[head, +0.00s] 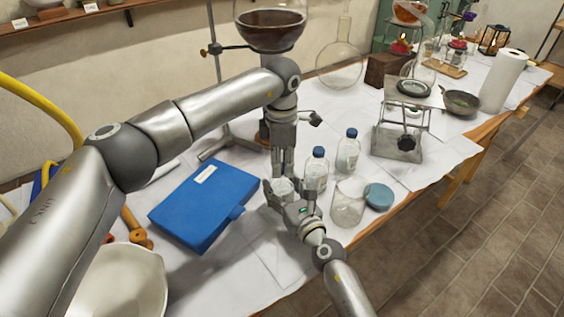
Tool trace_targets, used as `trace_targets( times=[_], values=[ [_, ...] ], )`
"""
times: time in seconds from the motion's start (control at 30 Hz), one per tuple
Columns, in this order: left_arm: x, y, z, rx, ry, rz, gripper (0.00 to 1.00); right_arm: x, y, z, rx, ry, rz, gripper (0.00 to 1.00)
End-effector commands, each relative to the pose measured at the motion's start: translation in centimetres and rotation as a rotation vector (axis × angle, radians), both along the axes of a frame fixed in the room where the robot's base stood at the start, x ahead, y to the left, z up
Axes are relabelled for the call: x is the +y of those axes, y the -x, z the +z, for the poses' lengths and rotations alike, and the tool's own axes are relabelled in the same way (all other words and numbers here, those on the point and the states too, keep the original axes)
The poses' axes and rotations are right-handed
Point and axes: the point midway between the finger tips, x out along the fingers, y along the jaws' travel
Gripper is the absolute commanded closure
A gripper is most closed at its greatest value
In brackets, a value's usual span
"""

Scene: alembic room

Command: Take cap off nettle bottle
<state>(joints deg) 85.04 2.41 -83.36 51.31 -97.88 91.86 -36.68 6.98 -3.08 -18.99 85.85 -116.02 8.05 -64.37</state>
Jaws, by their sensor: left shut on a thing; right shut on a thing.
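A small clear bottle (284,187), which I take for the nettle bottle, is largely hidden between my two grippers; I cannot read a label. My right gripper (279,194) comes in from the front and is shut on its body. My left gripper (283,171) points straight down from above and is shut at the bottle's top, where the cap would be. The cap is hidden by the fingers, so I cannot tell whether it is still seated on the neck.
A blue box (205,203) lies left. A lab jack (402,135) stands further right. White cloth in front is clear.

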Motion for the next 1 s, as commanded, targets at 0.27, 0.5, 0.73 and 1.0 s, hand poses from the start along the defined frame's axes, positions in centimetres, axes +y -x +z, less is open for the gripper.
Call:
trace_targets(
  times=[0.27, 0.5, 0.73, 1.0],
  values=[
    [0.02, 0.01, 0.02, 0.0, -0.001, 0.434, 1.0, -0.06, -0.01, -0.08, 0.001, 0.0, -0.001, 1.0],
    [0.0, 0.02, 0.04, 0.0, -0.001, 0.813, 1.0, -0.06, -0.01, -0.08, 0.001, 0.0, -0.001, 1.0],
    [-0.02, 0.03, 0.06, 0.002, -0.001, 1.178, 1.0, -0.06, -0.02, -0.08, 0.001, 0.0, -0.001, 1.0],
    [-0.04, 0.03, 0.08, 0.002, -0.001, 1.604, 1.0, -0.05, -0.01, -0.08, 0.001, 0.0, -0.001, 1.0]
  ],
)
